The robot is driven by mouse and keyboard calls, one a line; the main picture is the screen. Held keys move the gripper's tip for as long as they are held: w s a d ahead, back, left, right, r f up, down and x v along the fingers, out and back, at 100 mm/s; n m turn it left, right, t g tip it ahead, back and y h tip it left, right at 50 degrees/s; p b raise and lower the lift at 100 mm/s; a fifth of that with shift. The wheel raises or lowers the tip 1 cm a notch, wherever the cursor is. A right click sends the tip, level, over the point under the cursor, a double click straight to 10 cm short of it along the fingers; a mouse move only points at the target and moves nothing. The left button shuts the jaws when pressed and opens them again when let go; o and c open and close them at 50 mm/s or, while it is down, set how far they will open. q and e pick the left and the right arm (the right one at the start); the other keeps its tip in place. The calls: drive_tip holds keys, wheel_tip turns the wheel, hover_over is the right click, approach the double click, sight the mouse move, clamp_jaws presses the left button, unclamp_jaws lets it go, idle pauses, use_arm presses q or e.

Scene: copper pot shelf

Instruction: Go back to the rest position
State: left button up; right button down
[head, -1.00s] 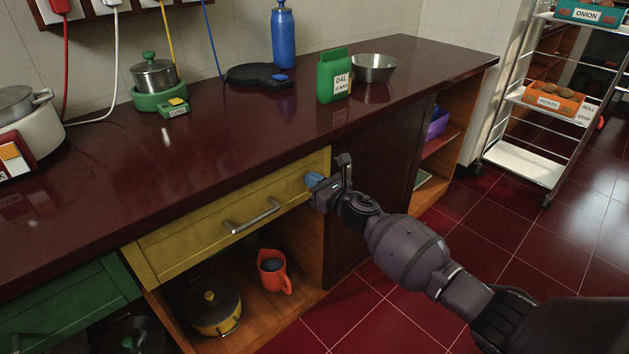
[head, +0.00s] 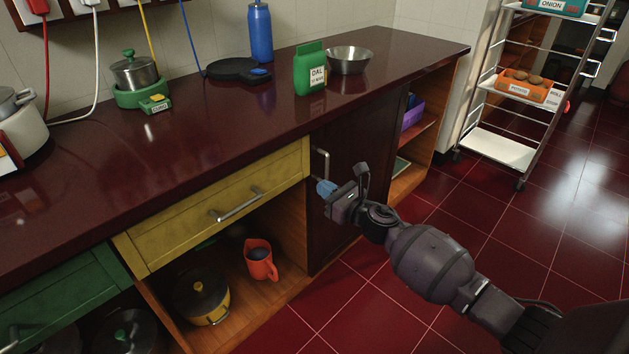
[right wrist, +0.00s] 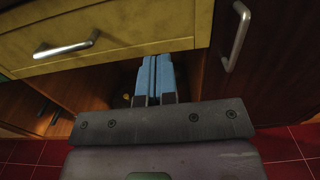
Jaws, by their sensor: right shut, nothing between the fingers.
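My right gripper (head: 327,188) is in front of the dark cabinet door (head: 345,215), just right of the yellow drawer (head: 215,205). Its blue fingers are together with nothing between them, and they also show closed in the right wrist view (right wrist: 155,76). The gripper looks apart from the drawer and the door handle (head: 320,165). The yellow drawer looks shut, and its metal handle (head: 237,207) is free. My left gripper is not in view.
Below the drawer, an open shelf holds an orange mug (head: 260,262) and a yellow pot (head: 203,298). The dark red counter (head: 200,150) carries a green DAL packet (head: 310,70) and a steel bowl (head: 348,60). A wire rack (head: 497,148) stands at right. The tiled floor between is clear.

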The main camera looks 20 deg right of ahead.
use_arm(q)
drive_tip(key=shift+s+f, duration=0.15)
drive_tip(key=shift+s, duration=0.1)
use_arm(e)
drive_tip(key=shift+v, duration=1.15)
